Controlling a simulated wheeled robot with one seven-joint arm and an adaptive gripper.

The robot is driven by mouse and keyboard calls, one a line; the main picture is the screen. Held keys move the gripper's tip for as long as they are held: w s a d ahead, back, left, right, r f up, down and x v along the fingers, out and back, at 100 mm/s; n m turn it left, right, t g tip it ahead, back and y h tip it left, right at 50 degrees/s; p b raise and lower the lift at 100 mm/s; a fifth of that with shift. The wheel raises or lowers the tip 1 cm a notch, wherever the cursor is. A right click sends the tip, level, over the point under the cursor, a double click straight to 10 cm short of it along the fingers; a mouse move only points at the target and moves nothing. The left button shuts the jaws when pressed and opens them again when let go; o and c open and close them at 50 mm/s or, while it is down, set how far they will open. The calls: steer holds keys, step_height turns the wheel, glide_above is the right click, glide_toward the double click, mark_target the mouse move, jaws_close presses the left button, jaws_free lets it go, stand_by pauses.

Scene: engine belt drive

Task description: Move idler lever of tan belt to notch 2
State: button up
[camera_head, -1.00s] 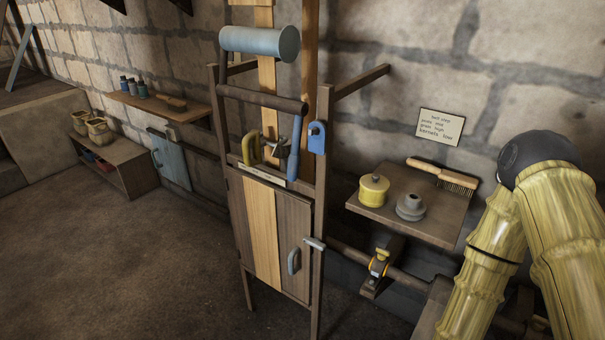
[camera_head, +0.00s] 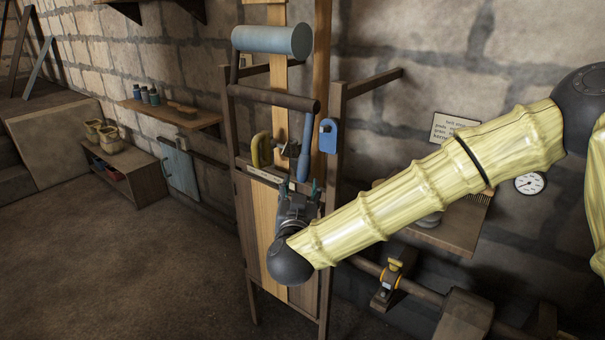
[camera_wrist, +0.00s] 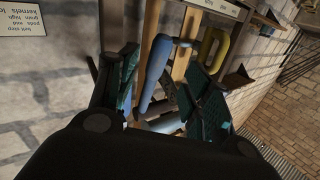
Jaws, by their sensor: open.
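A lever with a long blue handle (camera_head: 306,150) hangs at the frame's right side; the handle also shows in the wrist view (camera_wrist: 154,68). I cannot tell for certain that it is the tan belt's idler lever, and no notch numbers are legible. My gripper (camera_head: 302,189) is open just below the handle's lower end. In the wrist view, the handle appears between the spread fingers, with no clear contact. My wrist hides part of the lower panel.
A yellow handle (camera_head: 258,150) and a blue padlock-shaped piece (camera_head: 328,138) flank the lever. A pale label strip (camera_head: 265,174) is below. My forearm covers much of the right shelf (camera_head: 455,240). The floor at left is clear.

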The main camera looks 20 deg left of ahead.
mark_target(303, 175)
steer(key=p+x, duration=0.1)
steer(key=x, duration=0.8)
steer(key=shift+w+a+f+p, duration=0.1)
steer(key=shift+w+p, duration=0.3)
jaws_close()
